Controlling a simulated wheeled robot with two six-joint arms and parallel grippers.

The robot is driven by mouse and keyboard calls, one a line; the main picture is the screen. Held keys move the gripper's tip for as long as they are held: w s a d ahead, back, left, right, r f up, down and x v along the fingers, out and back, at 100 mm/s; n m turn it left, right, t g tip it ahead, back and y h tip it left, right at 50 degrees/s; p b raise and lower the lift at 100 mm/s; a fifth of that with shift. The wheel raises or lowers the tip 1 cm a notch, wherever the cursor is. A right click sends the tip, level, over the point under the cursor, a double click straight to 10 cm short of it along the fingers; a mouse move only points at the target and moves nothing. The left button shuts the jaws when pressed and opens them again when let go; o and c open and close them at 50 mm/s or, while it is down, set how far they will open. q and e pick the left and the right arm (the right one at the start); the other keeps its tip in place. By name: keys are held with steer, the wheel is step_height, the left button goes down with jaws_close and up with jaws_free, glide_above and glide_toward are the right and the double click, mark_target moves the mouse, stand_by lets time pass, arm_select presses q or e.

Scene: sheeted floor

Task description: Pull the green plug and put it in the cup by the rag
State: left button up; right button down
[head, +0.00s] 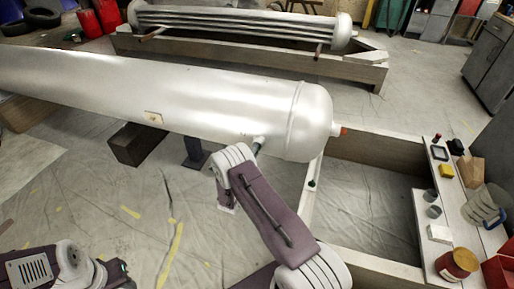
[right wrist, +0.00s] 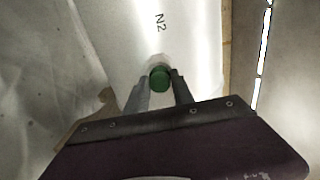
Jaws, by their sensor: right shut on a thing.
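The green plug (right wrist: 160,79) sits at the end of a short fitting on a large white tank (head: 220,98) marked N2. My right gripper (right wrist: 160,86) is shut on the plug, one finger on each side. In the head view the right gripper (head: 259,144) is at the tank's lower side, and the plug is hardly visible there. Two small grey cups (head: 431,195) (head: 433,211) stand on the bench at the right. A pale folded thing (head: 439,233), perhaps the rag, lies just in front of the nearer cup. My left gripper's fingers do not show.
The narrow bench (head: 459,213) also holds a yellow block (head: 446,171), a brown paper bag (head: 471,170), a red-brown tin (head: 456,265) and a stack of pale items (head: 489,206). The sheeted floor below is mostly clear.

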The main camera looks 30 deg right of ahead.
steer(key=shift+p+v, duration=0.85)
steer(key=shift+v, duration=1.45)
steer(key=shift+p+v, duration=0.7)
steer(key=shift+v, duration=1.35)
